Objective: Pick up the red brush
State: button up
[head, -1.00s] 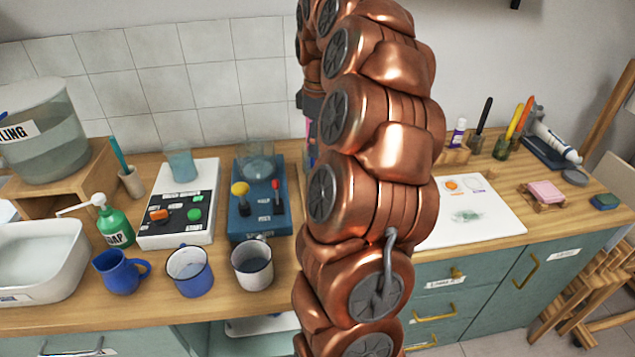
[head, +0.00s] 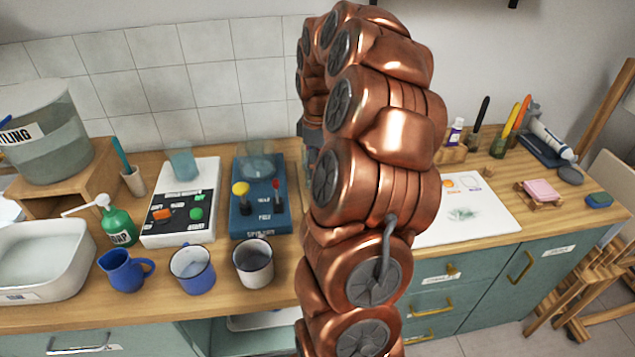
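I cannot clearly pick out a red brush. An orange-red handle (head: 523,110) stands beside a yellow one in a cup (head: 498,148) at the back right of the counter; I cannot tell if it is a brush. My copper arm fills the middle of the head view and hides the counter behind it. My gripper (head: 312,145) is mostly hidden behind the arm, with only a grey part showing at its left edge, near the tiled wall and right of the blue control box. Its fingers and anything in them do not show.
Left on the counter (head: 480,238) are a basin (head: 40,275), a soap bottle (head: 117,226), a blue jug (head: 122,270), two mugs (head: 192,270) (head: 253,262), a white control box (head: 205,225) and a blue one (head: 240,222). Right are white paper (head: 490,212) and a pink sponge (head: 541,189).

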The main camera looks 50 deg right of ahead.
grip_shut()
dwell(0.3)
jog(key=shift+r, duration=0.1)
